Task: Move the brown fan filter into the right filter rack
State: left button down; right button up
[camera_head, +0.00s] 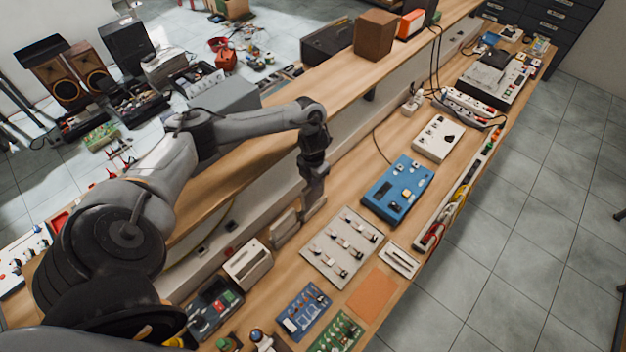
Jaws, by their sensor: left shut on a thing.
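My left arm comes in from the left and reaches over the wooden bench. My left gripper (313,182) points straight down near the wall at the back of the bench. It is shut on a small upright flat piece (313,207), which I take to be the brown fan filter; its colour looks dull grey-brown and the fingers hide part of it. A similar grey upright piece (284,226) stands just left of it. A white slotted box (247,262) stands further left. I cannot tell which of these is the right filter rack. My right gripper is not in view.
A grey panel with switches (342,246), a blue device (397,188), an orange mat (372,295) and circuit boards (303,312) lie on the bench near the gripper. A long raised wooden shelf (330,84) runs behind. Bare bench shows right of the gripper.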

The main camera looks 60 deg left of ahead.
pick_arm(q)
jog(key=shift+f, duration=0.15)
jog(key=shift+f+b, duration=1.05)
jog(key=shift+f, duration=0.1)
jog(key=shift+f+b, duration=0.9)
jog(key=shift+f, duration=0.2)
jog(key=c, duration=0.6)
grip_release()
jog(key=shift+r, duration=0.15)
